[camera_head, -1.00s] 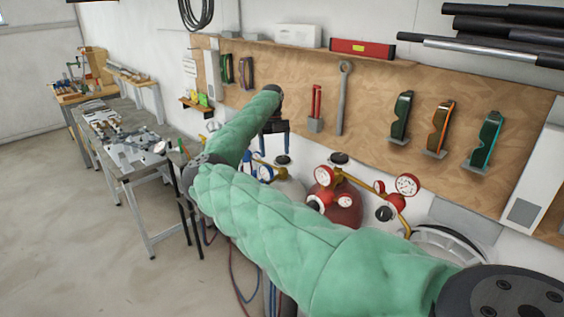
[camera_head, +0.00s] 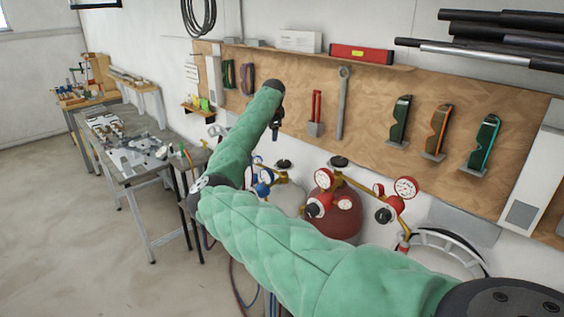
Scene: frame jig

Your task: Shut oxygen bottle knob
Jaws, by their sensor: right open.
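The pale bottle (camera_head: 289,197) with blue-rimmed gauges (camera_head: 264,176) stands by the wall behind my green right arm, which hides its lower part. I take it as the oxygen bottle. A round black knob (camera_head: 283,164) tops its brass valve. My right gripper (camera_head: 276,136) is open, above and slightly left of that knob in the picture, with no contact visible. Its fingers show nearly edge-on, and nothing shows between them. My left gripper is not in view.
A dark red bottle (camera_head: 338,218) with red gauges (camera_head: 405,187) and its own black knob (camera_head: 338,161) stands close on the right. A wooden tool board (camera_head: 375,105) hangs behind. A metal worktable (camera_head: 125,160) stands left, with open floor in front.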

